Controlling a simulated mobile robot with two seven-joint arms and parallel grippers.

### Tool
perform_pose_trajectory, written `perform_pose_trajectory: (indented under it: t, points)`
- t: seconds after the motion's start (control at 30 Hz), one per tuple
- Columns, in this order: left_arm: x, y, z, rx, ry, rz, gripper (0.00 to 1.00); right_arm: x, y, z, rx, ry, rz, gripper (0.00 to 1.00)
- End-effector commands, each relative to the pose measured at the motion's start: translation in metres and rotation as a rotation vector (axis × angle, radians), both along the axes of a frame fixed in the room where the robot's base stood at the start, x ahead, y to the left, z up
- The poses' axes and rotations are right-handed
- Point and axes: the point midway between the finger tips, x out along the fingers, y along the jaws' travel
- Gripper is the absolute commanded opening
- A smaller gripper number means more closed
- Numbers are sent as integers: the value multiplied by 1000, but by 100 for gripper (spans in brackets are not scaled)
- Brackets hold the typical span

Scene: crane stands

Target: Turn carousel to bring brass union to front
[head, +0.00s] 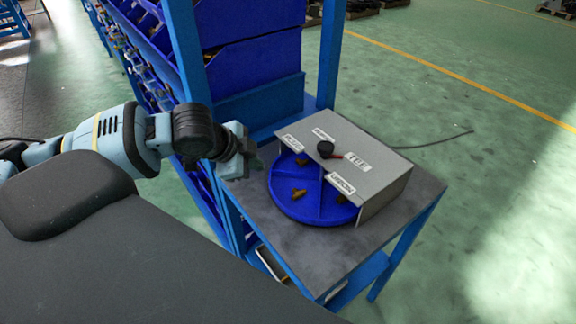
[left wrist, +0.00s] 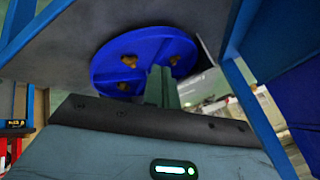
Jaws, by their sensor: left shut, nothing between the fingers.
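The carousel (head: 310,205) is a blue round tray with raised dividers, on a grey-topped stand; a grey cover hides its back part. Small brass fittings lie in its open compartments: one near the middle (head: 299,193), one at the right (head: 341,198), one farther back (head: 302,161). I cannot tell which is the union. My right gripper is out of view.
The grey cover (head: 385,180) carries white labels and a dark knob with a red pointer (head: 326,149). Blue shelving with bins (head: 250,60) stands behind. The stand's top (head: 305,245) is bare in front of the carousel. Green floor lies open to the right.

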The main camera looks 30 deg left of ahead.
Motion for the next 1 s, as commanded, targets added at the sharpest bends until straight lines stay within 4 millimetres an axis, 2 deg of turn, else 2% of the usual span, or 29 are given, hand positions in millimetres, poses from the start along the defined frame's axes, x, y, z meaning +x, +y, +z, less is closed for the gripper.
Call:
perform_pose_trajectory:
  t: [0.2, 0.33, 0.7, 1.0]
  points:
    - [1, 0, -1, 0, 0, 0, 0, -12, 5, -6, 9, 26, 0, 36]
    - [6, -2, -8, -3, 1, 0, 0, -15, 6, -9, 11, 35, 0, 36]
    - [40, -12, -56, -3, 1, 0, 0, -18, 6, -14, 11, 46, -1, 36]
    - [56, -17, -79, -1, -1, 0, 0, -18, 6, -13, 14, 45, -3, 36]
